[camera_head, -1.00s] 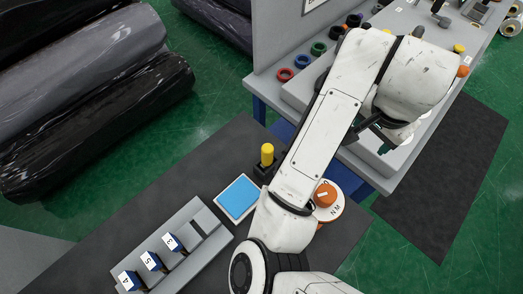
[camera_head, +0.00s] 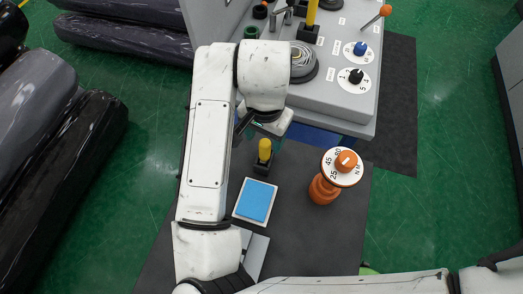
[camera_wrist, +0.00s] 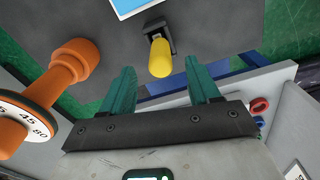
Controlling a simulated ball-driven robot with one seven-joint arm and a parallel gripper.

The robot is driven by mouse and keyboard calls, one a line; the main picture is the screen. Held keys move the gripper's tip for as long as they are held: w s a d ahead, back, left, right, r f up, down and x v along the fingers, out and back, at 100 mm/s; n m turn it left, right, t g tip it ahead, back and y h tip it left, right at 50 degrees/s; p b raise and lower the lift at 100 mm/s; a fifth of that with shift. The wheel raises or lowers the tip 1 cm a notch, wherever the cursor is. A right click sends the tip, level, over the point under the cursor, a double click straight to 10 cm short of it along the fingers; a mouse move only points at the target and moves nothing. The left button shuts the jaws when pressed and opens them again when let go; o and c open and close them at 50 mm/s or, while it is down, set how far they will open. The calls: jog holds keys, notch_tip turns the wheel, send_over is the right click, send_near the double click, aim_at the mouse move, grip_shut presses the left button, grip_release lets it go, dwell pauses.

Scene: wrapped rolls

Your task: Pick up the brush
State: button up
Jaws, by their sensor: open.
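No thing is plainly recognisable as a brush. A yellow-topped piece (camera_head: 265,150) stands in a small black holder on the dark bench, and I cannot tell if it is the brush. In the wrist view the yellow piece (camera_wrist: 160,58) shows just beyond the gap between my fingers, apart from them. My gripper (camera_wrist: 160,82) is open and empty, its two teal fingers spread wide. In the head view my white wrist hides most of the gripper, above and left of the yellow piece.
A blue pad (camera_head: 255,200) lies in front of the yellow piece. An orange torque dial (camera_head: 343,165) stands to its right. A grey console (camera_head: 345,100) with knobs is behind. Wrapped rolls (camera_head: 85,150) lie on the green floor at left.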

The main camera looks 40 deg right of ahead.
aim_at(265, 143)
jog(key=shift+w+d+f+p, duration=0.1)
jog(key=shift+f+p, duration=0.35)
jog(key=shift+f, duration=1.15)
jog(key=shift+d+f+p, duration=0.1)
jog(key=shift+f+p, duration=0.3)
jog(key=shift+f, duration=1.15)
jog(key=c, duration=1.1)
jog(key=shift+r+b, duration=0.75)
jog(key=shift+r, duration=4.3)
